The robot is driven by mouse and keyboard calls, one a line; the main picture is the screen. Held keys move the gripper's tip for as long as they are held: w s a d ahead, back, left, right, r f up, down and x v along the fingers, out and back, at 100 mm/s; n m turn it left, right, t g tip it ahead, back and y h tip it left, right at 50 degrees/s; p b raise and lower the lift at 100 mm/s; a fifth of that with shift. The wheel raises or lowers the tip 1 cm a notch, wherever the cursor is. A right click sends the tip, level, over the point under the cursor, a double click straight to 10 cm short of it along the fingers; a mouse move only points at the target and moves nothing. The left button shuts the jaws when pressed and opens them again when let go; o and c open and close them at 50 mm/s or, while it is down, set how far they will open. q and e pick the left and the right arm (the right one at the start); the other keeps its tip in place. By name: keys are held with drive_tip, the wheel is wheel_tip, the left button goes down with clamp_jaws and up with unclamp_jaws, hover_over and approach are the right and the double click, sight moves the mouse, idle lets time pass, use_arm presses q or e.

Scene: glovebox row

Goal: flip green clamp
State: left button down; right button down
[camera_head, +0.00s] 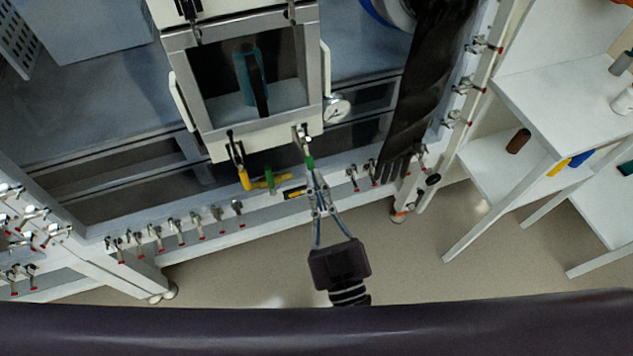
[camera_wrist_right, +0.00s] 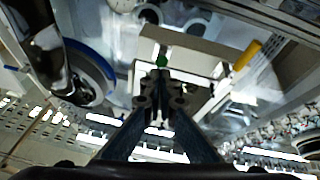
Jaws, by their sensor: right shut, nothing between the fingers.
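The green clamp (camera_head: 309,163) is at the lower right corner of the white antechamber box, with a metal body and a green handle tip pointing down. My right gripper (camera_head: 313,178) is shut and empty, its fingertips right at the green tip in the head view; I cannot tell if they touch it. In the right wrist view, the green tip (camera_wrist_right: 161,61) shows just beyond the closed fingers (camera_wrist_right: 162,80). My left gripper is not in view.
A yellow-handled clamp (camera_head: 244,179) hangs at the box's lower left corner. Between them are a green upright piece (camera_head: 269,178) and a yellow bar. A pressure gauge (camera_head: 337,108) and a black glove (camera_head: 420,90) are to the right. White shelves (camera_head: 560,100) stand farther right.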

drive_tip(key=shift+f+t+b, duration=0.3)
drive_tip(key=shift+b, duration=0.35)
drive_tip(key=shift+w+f+t+b, duration=0.15)
drive_tip(key=shift+f+t+b, duration=0.35)
drive_tip(key=shift+b, duration=0.35)
drive_tip(key=w+f, duration=0.1)
drive_tip(key=f, duration=0.1)
drive_tip(key=w+a+f+b, duration=0.1)
drive_tip(key=w+f, duration=0.1)
drive_tip(key=shift+w+a, duration=0.1)
drive_tip(key=shift+w, duration=0.1)
drive_tip(key=shift+w, duration=0.1)
idle(0.4)
